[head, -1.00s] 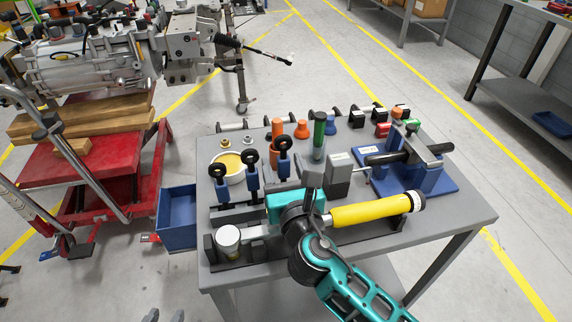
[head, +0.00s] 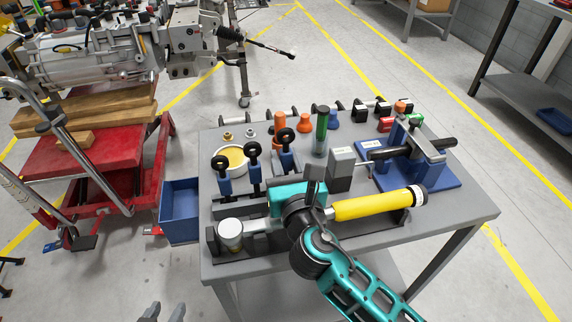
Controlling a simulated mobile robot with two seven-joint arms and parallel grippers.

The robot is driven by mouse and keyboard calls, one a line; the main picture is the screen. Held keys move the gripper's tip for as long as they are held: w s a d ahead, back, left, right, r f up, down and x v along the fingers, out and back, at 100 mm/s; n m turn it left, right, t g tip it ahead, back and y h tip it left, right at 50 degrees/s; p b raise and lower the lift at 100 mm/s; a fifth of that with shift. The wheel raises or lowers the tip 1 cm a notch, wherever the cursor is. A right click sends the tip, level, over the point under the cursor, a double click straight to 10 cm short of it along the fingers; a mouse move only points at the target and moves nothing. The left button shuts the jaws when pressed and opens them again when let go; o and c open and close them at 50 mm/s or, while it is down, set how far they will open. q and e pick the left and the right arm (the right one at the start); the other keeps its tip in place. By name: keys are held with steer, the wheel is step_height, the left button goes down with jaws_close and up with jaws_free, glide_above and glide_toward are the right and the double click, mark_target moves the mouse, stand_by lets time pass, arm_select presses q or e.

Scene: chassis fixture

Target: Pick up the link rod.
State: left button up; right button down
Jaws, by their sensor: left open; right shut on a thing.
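The link rod, with a yellow sleeve (head: 372,206) and a silver left part ending in a round pale cap, lies along the front of the grey table. A dark cradle is under its ends. My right gripper (head: 313,214) is over its middle, just left of the yellow sleeve, and is shut on it. My teal hand and wrist hide the grasp itself. I cannot tell any gap between rod and cradle. My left gripper (head: 164,312) shows only its grey fingertips at the bottom edge, open and empty, well away from the rod.
Behind the rod stand several blue clamps with black rings (head: 254,162), a yellow-filled bowl (head: 231,157), a grey block (head: 341,170) and a blue fixture (head: 440,175). A blue bin (head: 180,213) is at the table's left, by a red cart (head: 75,170).

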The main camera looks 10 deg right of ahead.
steer(key=shift+r, duration=0.1)
step_height(320, 180, up, 15)
steer(key=p, duration=0.7)
steer(key=shift+r, duration=2.45)
steer(key=shift+f, duration=0.1)
